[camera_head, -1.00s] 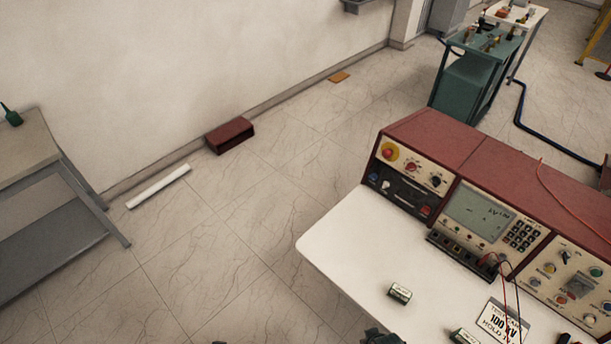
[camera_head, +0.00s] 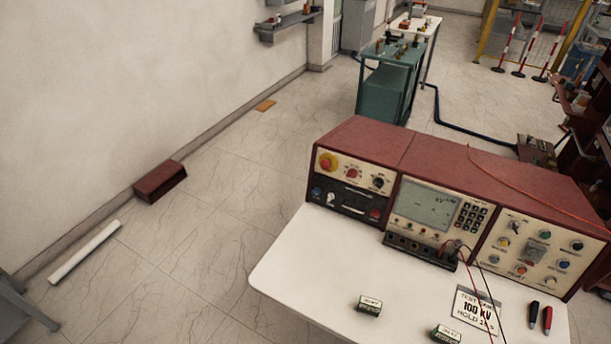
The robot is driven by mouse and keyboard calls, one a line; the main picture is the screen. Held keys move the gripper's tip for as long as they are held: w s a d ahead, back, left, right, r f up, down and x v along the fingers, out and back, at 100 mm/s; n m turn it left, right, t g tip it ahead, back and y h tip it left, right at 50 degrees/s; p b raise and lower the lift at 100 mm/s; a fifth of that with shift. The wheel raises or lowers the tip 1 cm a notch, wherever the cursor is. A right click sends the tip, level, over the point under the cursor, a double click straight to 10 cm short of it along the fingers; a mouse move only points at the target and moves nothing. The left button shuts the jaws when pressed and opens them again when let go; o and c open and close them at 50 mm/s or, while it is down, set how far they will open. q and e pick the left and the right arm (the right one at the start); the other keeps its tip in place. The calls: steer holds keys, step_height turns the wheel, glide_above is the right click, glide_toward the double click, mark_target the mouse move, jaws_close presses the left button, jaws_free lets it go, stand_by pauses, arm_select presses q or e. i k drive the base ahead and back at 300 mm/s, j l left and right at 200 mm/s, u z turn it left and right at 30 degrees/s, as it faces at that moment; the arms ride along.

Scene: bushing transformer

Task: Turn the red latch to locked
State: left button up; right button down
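The test console (camera_head: 440,165) is a dark red cabinet with cream front panels, standing on a white table (camera_head: 300,270). Its left panel has a large red button on a yellow base (camera_head: 327,162), a smaller red knob (camera_head: 352,173) and a black knob (camera_head: 378,182). Below them is a dark strip with a blue control (camera_head: 317,192), a white one (camera_head: 330,199) and a red part (camera_head: 376,214). I cannot tell which red part, if any, is the latch, nor how it is turned. Neither of my grippers is in view.
Red and black leads run down the console front. Open tiled floor lies left of the table. A green cart (camera_head: 390,85) stands behind it.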

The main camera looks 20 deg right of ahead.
mark_target(376, 213)
steer(key=z, duration=1.25)
